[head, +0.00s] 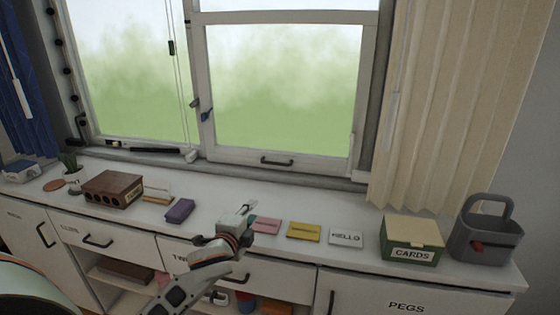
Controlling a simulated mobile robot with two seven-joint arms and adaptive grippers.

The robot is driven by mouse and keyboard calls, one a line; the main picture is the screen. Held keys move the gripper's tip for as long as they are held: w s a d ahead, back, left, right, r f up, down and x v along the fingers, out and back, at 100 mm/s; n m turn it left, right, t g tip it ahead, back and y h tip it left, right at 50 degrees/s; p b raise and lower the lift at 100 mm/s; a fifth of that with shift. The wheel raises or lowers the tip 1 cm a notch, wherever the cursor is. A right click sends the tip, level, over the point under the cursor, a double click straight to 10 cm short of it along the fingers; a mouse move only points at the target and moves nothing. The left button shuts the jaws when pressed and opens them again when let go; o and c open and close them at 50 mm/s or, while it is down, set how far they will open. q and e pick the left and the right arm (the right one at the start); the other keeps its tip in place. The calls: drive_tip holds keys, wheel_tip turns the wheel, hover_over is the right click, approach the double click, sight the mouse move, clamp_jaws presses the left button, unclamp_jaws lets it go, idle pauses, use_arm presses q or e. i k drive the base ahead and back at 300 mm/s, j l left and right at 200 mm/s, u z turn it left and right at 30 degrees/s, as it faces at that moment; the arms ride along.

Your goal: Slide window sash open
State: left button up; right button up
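The window sash (284,152) is the white-framed right-hand pane, above and behind the counter. A dark pull handle (277,161) sits on its bottom rail. My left gripper (243,212) is over the counter, below and to the left of the handle and apart from the sash. It is small and angled, so its finger opening cannot be made out. My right gripper is not in view.
The white counter (350,262) holds a brown box (113,188), a purple block (180,211), pink, yellow and white cards, a green CARDS box (410,243) and a grey caddy (485,238). A beige curtain (450,110) hangs to the right of the sash.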

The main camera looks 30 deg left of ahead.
sight(320, 164)
drive_tip(key=i+j, duration=0.15)
drive_tip(key=i, duration=0.25)
drive_tip(key=i+j, duration=0.15)
drive_tip(key=i, duration=0.3)
